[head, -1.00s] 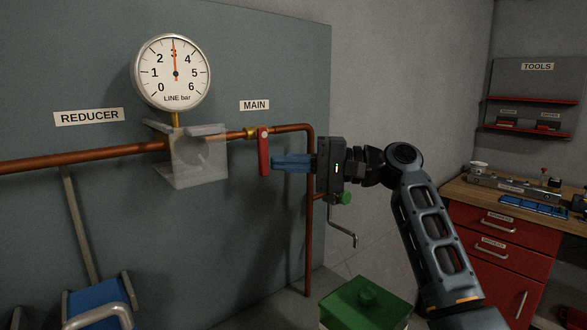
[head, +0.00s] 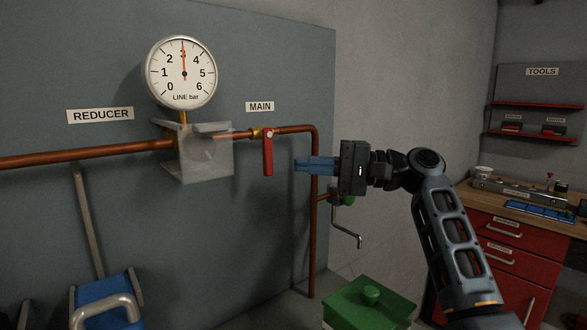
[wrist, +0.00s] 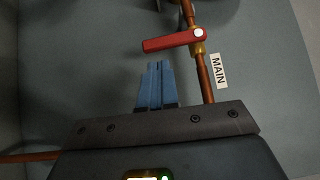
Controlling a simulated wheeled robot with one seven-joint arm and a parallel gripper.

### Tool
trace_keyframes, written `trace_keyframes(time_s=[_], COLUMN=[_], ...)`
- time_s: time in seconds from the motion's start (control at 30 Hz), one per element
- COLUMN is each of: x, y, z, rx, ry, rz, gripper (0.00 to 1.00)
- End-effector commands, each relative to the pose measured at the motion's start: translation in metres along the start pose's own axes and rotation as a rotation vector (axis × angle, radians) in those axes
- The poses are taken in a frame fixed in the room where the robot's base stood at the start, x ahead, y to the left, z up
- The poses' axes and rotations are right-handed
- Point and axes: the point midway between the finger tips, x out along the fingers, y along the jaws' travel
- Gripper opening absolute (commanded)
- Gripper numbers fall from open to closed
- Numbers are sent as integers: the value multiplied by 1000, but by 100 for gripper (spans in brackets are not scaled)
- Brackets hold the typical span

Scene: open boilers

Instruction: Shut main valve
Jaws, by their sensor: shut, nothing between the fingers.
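The main valve has a red lever handle (head: 268,155) on a brass body (head: 263,133) in the copper pipe, beneath the MAIN label (head: 260,106). The lever hangs straight down, across the horizontal pipe. My gripper (head: 296,164) is shut and empty, its blue fingers pointing left, to the right of the lever with a gap between. In the wrist view the shut fingers (wrist: 158,64) point at the wall, and the red lever (wrist: 170,42) lies just beyond their tips in the picture. The LINE bar gauge (head: 182,73) reads about 3.
The copper pipe (head: 314,220) bends down behind my gripper. A red tool bench (head: 505,240) stands right.

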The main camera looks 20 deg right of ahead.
Motion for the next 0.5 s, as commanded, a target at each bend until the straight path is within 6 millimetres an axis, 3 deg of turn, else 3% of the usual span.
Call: trace_keyframes(time_s=[0.2,0.5], x=[-32,-42], y=[1,-1], z=[0,0], rx=[-2,-1], ry=[1,1], rz=[-2,-2], gripper=[0,0])
